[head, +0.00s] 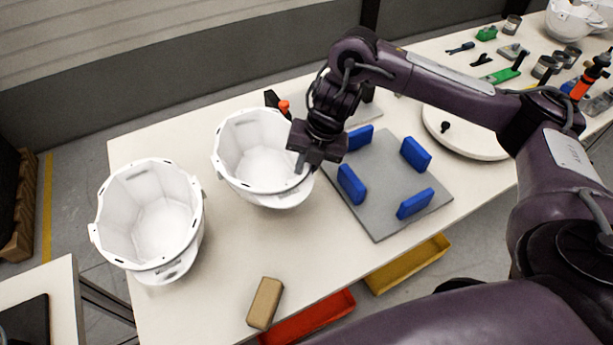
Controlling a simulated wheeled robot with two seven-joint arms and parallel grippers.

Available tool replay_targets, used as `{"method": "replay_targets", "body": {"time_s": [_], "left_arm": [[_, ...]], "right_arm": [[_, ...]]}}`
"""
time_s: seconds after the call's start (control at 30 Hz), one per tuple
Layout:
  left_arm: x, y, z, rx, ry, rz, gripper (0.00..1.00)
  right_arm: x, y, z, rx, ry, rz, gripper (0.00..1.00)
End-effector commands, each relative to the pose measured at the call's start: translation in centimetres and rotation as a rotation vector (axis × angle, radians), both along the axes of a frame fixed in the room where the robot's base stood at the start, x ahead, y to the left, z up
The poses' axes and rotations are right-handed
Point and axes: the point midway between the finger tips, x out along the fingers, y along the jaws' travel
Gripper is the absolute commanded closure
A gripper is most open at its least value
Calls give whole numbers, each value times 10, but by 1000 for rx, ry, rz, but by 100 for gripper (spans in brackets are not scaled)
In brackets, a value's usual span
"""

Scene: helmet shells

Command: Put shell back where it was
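Two white helmet shells, open side up, are at the left part of the table. The left shell (150,215) stands near the table's left edge. The middle shell (258,160) is to its right and a little farther back. My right gripper (301,167) comes in from the right and is at the right rim of the middle shell; it looks shut on that rim. The fingertips are partly hidden by the gripper body. A grey plate with blue blocks (392,190) lies right of the gripper and holds no shell. My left gripper is not in view.
A tan block (265,303) lies at the table's front edge. Red (310,318) and yellow (408,265) bins are below that edge. A round white disc (465,130) is behind the plate. Tools, cans and another white shell (577,20) crowd the far right.

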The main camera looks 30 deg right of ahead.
Motion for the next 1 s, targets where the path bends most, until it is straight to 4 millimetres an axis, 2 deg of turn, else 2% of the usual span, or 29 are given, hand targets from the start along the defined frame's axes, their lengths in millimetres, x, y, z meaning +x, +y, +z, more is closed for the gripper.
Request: {"method": "replay_targets", "body": {"time_s": [0.1,0.2,0.63,0.67,0.8,1.0], "left_arm": [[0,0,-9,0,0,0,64],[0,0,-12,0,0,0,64],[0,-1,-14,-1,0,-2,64],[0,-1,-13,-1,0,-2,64],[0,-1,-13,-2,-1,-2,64],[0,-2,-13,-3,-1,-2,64]], "right_arm": [[-1,1,-21,2,4,2,100],[-1,1,-31,2,3,0,100],[0,0,-36,0,1,1,100],[-1,0,-35,-1,2,1,80],[-1,0,-35,-1,2,2,63],[-1,0,-35,-1,2,2,63]]}}
